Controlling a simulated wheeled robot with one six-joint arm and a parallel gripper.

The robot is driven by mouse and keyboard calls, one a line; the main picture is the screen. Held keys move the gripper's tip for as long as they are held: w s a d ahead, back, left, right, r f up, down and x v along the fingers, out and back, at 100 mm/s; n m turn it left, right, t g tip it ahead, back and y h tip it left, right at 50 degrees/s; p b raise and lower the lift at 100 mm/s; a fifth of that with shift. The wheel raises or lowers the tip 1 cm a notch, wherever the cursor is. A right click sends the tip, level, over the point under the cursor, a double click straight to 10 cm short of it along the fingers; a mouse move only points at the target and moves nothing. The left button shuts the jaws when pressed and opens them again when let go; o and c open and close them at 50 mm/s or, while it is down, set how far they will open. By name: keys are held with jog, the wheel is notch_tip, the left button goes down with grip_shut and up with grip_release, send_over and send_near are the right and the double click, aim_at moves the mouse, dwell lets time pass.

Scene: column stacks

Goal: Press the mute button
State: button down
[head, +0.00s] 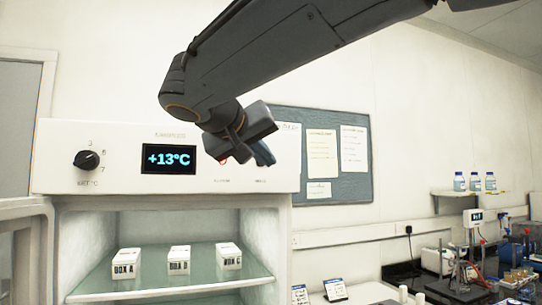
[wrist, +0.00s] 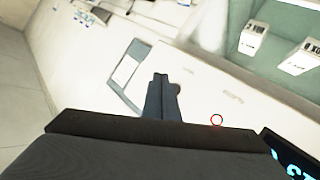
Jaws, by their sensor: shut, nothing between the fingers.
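The fridge's white top panel (head: 110,145) carries a round button (wrist: 177,88) at its right end, which I take for the mute button; it looks brownish in the wrist view, partly hidden by my fingertips. In the head view my gripper (head: 265,156) hides it. A red-lit ring (wrist: 217,120) sits on the panel between the button and the display; its edge also shows in the head view (head: 222,161). My gripper (wrist: 160,80) is shut and empty, its tips beside the button in the picture. I cannot tell whether they touch it.
The display (head: 168,159) reads +13°C, with a black knob (head: 87,160) left of it. The fridge below is open, with several white boxes (head: 179,259) on a glass shelf (head: 150,282). A notice board (head: 360,185) hangs on the wall behind. A cluttered bench stands at right.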

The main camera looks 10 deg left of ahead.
jog(key=shift+w+a, duration=0.35)
jog(key=shift+w, duration=0.25)
jog(key=shift+w+a, duration=0.35)
jog(key=shift+w, duration=0.2)
dwell(1.3)
jog(key=shift+w+a+b, duration=0.2)
jog(key=shift+w+b, duration=0.15)
jog(key=shift+w+a, duration=0.2)
jog(key=shift+w, duration=0.1)
dwell(0.6)
jog(key=shift+s+d+b, duration=0.1)
jog(key=shift+s+b, duration=0.05)
jog(key=shift+b, duration=0.15)
jog(key=shift+s+d+b, duration=0.3)
jog(key=shift+s+b, duration=0.2)
jog(key=shift+s, duration=0.05)
